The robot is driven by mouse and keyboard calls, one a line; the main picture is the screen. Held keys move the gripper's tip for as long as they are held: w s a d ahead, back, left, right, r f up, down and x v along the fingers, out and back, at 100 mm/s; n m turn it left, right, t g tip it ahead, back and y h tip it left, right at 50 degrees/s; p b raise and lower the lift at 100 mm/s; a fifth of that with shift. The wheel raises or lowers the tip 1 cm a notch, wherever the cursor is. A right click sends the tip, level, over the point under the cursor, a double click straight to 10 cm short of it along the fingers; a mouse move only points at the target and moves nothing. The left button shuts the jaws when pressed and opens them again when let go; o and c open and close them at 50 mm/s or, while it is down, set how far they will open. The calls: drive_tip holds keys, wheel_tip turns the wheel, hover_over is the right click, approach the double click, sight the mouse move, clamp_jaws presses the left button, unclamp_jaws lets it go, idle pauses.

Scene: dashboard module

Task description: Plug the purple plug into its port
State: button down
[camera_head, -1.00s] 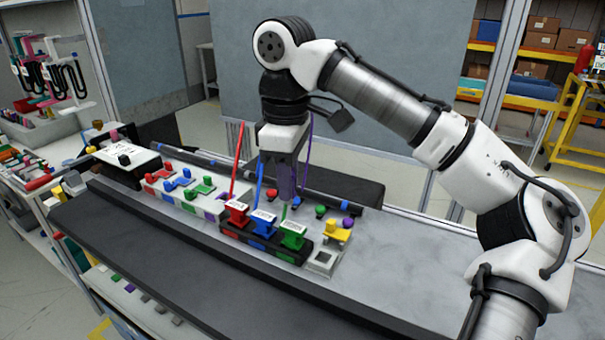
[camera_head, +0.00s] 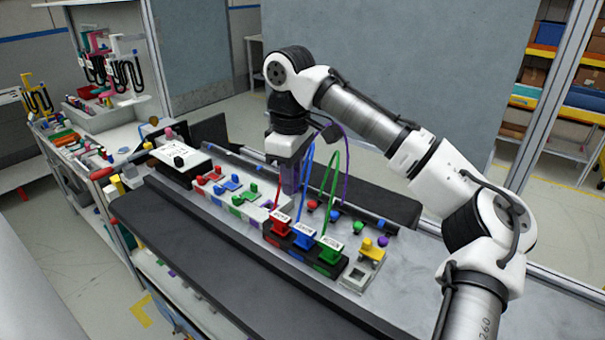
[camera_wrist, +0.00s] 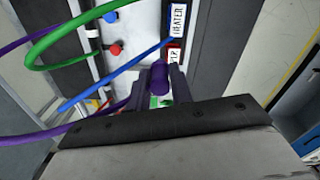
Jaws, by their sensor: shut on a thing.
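My gripper (camera_head: 289,190) points down over the panel, just behind the red plug in the head view. It is shut on the purple plug (camera_wrist: 159,79), which shows between my fingers in the wrist view. In the head view the fingers largely hide the plug. A purple cable (camera_head: 345,165) loops from behind my wrist down to the back of the panel. A small purple patch (camera_head: 268,204) shows on the right end of the white strip, near my fingertips. I cannot tell whether the plug touches the panel.
Red (camera_head: 279,227), blue (camera_head: 304,237) and green (camera_head: 328,252) plugs sit in a black block, with cables rising from them. A yellow part (camera_head: 371,253) stands to the right. Red, blue, green and purple (camera_head: 383,241) knobs line the back. Small levers (camera_head: 231,185) stand left.

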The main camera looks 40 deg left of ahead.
drive_tip(key=w+a, duration=0.1)
drive_tip(key=a, duration=0.7)
drive_tip(key=shift+w, duration=0.3)
drive_tip(key=shift+f, duration=0.15)
drive_tip(key=shift+f+b, duration=0.8)
drive_tip(key=shift+f, duration=1.95)
drive_tip(key=shift+p, duration=1)
drive_tip(key=shift+f, duration=1.25)
drive_tip(key=shift+r, duration=0.1)
drive_tip(key=shift+r, duration=0.85)
